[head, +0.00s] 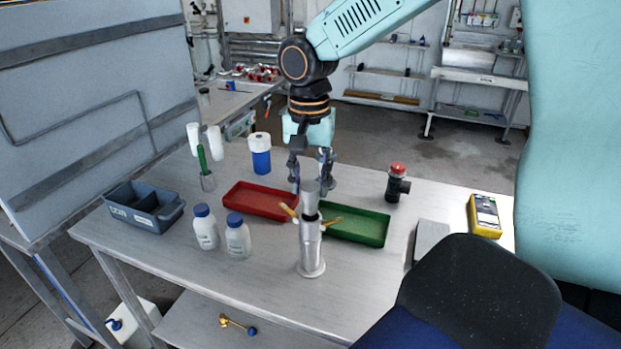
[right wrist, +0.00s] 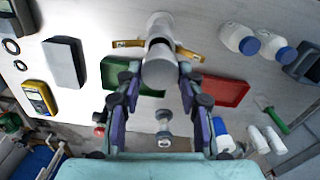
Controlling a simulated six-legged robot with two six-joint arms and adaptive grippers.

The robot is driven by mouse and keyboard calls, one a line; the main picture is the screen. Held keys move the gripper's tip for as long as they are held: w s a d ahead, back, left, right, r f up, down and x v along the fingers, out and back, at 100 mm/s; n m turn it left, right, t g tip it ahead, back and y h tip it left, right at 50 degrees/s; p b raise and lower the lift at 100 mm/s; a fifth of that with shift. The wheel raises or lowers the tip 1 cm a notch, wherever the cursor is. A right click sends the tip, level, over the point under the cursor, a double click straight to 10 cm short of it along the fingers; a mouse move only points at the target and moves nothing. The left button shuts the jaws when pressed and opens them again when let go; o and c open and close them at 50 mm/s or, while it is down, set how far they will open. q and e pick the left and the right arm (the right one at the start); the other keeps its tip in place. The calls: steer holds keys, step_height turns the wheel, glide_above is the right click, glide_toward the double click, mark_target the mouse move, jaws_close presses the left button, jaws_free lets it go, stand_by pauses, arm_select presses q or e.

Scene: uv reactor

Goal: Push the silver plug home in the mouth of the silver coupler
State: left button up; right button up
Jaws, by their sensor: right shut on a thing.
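The silver coupler (head: 311,250) stands upright on the bench, with a brass lever (head: 332,222) reaching out on the right and another (head: 289,211) on the left. The silver plug (head: 311,188) is upright above it, in line with the coupler. A dark band shows where the two come together; I cannot tell how deep the plug sits. My right gripper (head: 311,178) points down from above, shut on the plug. In the right wrist view the plug (right wrist: 159,72) shows between the fingertips, in front of the coupler (right wrist: 159,26). My left gripper is not in view.
A red tray (head: 240,203) and a green tray (head: 372,241) flank the coupler from behind. White bottles (head: 238,240) with blue caps stand to the left, beside a grey bin (head: 125,212). A red-capped black fitting (head: 397,185) and a yellow meter (head: 485,215) are to the right.

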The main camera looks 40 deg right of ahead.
mark_target(310, 200)
steer(key=shift+s+r+p, duration=0.1)
steer(key=shift+p, duration=0.25)
stand_by(0.6)
steer(key=shift+f+b, duration=1.25)
steer(key=shift+f, duration=1.1)
steer(key=o, duration=1.2)
steer(key=shift+o, duration=0.2)
step_height(310, 200, up, 12)
steer(key=shift+r, duration=0.1)
steer(key=shift+a, duration=0.1)
